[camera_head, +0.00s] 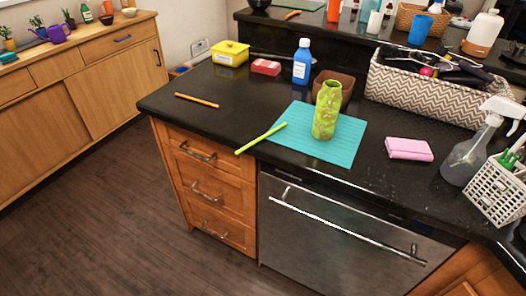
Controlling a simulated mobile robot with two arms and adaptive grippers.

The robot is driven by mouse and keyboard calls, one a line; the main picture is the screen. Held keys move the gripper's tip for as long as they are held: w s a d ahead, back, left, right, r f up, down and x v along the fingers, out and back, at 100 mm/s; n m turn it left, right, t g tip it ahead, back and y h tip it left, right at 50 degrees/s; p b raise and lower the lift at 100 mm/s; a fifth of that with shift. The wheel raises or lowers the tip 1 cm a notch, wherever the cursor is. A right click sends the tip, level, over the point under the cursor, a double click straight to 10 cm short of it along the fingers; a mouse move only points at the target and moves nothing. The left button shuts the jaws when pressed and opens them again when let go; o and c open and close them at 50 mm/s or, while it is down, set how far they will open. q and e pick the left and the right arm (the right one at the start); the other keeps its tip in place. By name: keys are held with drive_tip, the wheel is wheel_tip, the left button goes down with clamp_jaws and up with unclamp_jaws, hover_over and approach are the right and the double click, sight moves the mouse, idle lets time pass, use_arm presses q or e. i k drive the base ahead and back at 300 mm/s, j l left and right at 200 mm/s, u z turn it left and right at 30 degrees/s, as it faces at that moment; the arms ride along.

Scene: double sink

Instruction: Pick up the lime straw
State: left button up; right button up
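The lime straw (261,138) is a thin bright green stick in the head view. It lies near the front edge of the black counter (228,113), with its right end at the left side of the teal mat (351,135). Its left end reaches toward the counter's front edge. A green patterned bottle (327,110) stands upright on the mat to the right of the straw. Neither of my grippers shows in this view.
An orange straw (197,100) lies on the counter to the left. A blue bottle (302,62), yellow box (230,53), red block (266,67) and brown container (335,84) stand behind. A pink block (409,149), spray bottle (472,155) and chevron basket (424,93) are at right.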

sight(282, 126)
drive_tip(key=j+z, duration=0.1)
drive_tip(key=z, duration=1.85)
drive_tip(key=j, duration=0.45)
drive_tip(key=k+j+z, duration=0.1)
drive_tip(key=j, duration=0.3)
drive_tip(key=k+j, duration=0.1)
drive_tip(key=j, duration=0.35)
drive_tip(key=j+z, duration=0.1)
drive_tip(key=j, duration=0.35)
drive_tip(key=k+j+z, duration=0.1)
drive_tip(key=j, duration=0.3)
drive_tip(key=k+j, duration=0.15)
drive_tip(key=j, duration=0.3)
drive_tip(key=j+z, duration=0.1)
drive_tip(key=j, duration=0.3)
drive_tip(key=k, duration=0.1)
